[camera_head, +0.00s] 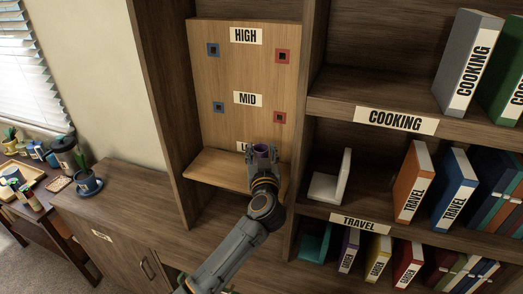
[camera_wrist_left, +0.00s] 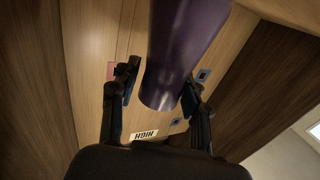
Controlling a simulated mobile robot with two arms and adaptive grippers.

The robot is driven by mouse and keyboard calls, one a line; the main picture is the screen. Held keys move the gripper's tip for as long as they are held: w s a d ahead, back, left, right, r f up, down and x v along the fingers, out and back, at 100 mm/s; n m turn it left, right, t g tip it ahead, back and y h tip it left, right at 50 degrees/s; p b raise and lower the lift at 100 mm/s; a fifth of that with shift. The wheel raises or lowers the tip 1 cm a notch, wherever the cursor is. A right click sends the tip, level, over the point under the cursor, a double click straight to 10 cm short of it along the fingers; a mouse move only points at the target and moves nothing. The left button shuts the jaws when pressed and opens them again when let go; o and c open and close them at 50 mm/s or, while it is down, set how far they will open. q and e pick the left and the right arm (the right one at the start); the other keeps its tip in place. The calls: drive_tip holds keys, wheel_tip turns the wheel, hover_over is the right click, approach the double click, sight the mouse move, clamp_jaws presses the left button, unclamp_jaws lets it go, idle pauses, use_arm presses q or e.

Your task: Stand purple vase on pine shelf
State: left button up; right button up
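The purple vase (camera_head: 262,151) is upright between the two fingers of my left gripper (camera_head: 262,153), over the pine shelf (camera_head: 213,168) under the lowest label. In the left wrist view the vase (camera_wrist_left: 178,50) runs between the fingertips (camera_wrist_left: 161,82). A narrow strip of wood shows between it and the left-hand finger, so the gripper looks slightly open around it. The other finger is very close to it or touching. The gripper and arm hide the vase's base, so I cannot tell whether it touches the shelf. My right gripper is not in view.
The backboard (camera_head: 229,75) carries HIGH and MID labels with blue and red square markers. A bookcase wall (camera_head: 305,130) stands close on the right, with a white bookend (camera_head: 330,182) beyond. A side panel (camera_head: 168,100) closes the left. The pine shelf's left half is bare.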

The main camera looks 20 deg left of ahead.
use_arm(q)
drive_tip(key=shift+o, duration=0.6)
drive_tip(key=shift+r, duration=0.1)
drive_tip(key=b+v, duration=0.1)
drive_tip(key=v, duration=1.1)
drive_tip(key=shift+a, duration=0.1)
